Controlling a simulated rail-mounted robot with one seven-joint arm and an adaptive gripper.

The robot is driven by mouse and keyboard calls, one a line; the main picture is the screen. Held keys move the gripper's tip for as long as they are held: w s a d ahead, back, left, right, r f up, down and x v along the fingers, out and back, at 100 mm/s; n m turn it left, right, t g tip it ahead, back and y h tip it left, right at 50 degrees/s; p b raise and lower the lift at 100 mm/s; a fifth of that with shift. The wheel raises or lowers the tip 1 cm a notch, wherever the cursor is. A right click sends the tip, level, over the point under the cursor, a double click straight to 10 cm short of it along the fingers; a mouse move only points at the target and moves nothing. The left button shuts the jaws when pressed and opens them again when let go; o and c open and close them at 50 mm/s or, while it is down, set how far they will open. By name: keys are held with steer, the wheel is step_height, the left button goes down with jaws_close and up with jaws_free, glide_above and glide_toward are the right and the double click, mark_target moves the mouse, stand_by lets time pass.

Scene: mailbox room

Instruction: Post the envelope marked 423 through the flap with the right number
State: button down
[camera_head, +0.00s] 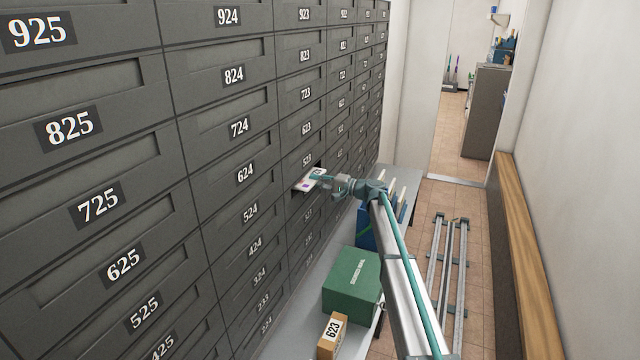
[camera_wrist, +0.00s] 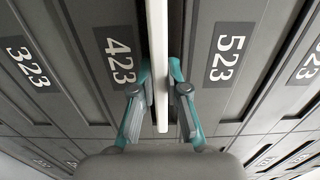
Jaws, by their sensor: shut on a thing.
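My gripper (camera_head: 326,182) is shut on a white envelope (camera_head: 308,184) with a small purple mark; its number cannot be read here. The envelope lies at a dark opening just below the 523 label (camera_head: 307,160) in the mailbox wall. I cannot tell how far it is inside. In the wrist view the envelope (camera_wrist: 160,70) is a thin white strip, seen edge-on between my gripper's fingers (camera_wrist: 161,95). It runs between the 423 label (camera_wrist: 120,55) on the left and the 523 label (camera_wrist: 225,57) on the right.
A green box (camera_head: 351,282) and a brown box marked 623 (camera_head: 331,335) stand on the grey shelf (camera_head: 290,322) below the mailboxes. A blue holder (camera_head: 367,238) stands behind my arm. A wooden rail (camera_head: 530,260) lines the right wall; the tiled floor between is partly clear.

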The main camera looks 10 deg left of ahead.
steer(key=shift+x, duration=0.8)
steer(key=c, duration=1.1)
jaws_free()
steer(key=shift+a, duration=0.1)
steer(key=shift+s+d+f+b, duration=0.1)
steer(key=shift+s+d+b, duration=0.15)
steer(key=shift+d+b, duration=0.35)
steer(key=b+v, duration=0.2)
steer(key=v, duration=0.5)
steer(key=shift+d, duration=0.4)
